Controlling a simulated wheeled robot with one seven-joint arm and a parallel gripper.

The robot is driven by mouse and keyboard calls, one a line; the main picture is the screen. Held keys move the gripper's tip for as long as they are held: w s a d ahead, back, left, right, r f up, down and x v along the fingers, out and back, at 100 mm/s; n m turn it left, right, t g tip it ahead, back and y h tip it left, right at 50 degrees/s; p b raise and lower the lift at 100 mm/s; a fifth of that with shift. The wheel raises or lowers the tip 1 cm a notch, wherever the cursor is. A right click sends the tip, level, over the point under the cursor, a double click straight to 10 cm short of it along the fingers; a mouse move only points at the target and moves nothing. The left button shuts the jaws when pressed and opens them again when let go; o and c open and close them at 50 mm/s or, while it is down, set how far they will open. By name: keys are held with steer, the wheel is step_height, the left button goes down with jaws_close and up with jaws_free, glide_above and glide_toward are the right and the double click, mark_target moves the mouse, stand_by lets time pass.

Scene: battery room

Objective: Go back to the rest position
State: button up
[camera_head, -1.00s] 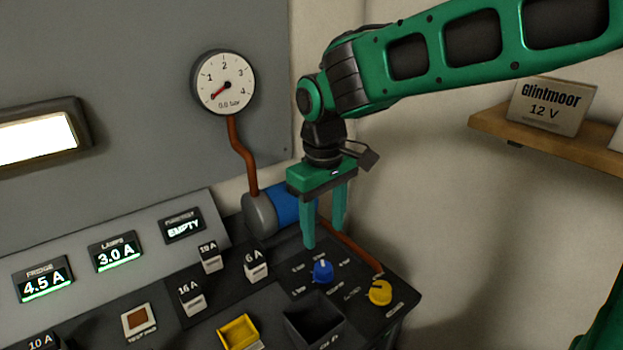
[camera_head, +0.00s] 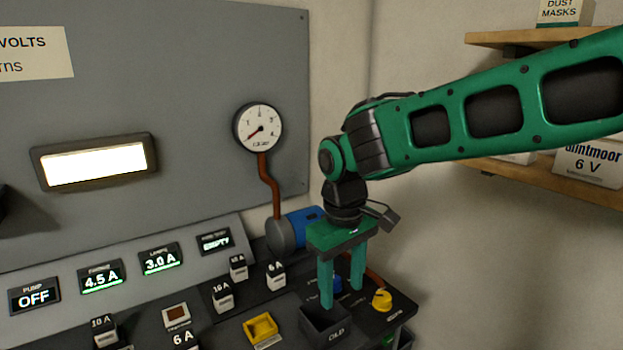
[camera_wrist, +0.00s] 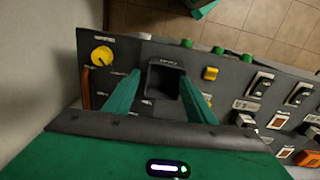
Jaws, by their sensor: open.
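My gripper (camera_head: 341,286) is green, points down and is open, with nothing between its two fingers. In the head view it hangs over the right end of the dark console, above and just behind the black bin marked OLD (camera_head: 325,326). In the wrist view my gripper (camera_wrist: 168,100) has its fingers on either side of the black bin (camera_wrist: 165,80), which looks empty.
A yellow knob (camera_head: 382,300) sits close to the right of my gripper. A yellow tray (camera_head: 261,329) and several labelled fuse blocks (camera_head: 276,276) stand to the left. A gauge (camera_head: 258,129) and blue pump (camera_head: 302,226) are behind. A wooden shelf (camera_head: 545,180) is at right.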

steer(key=s+d+m, duration=0.2)
steer(key=d+m, duration=0.2)
steer(key=d, duration=0.8)
steer(key=s+d+m, duration=0.3)
steer(key=d, duration=0.9)
steer(key=s+d+f+m, duration=0.3)
steer(key=s+d+m, duration=0.3)
steer(key=s+d, duration=0.5)
steer(key=s, duration=0.4)
steer(key=shift+f+m+y, duration=0.3)
steer(key=shift+f+m, duration=0.1)
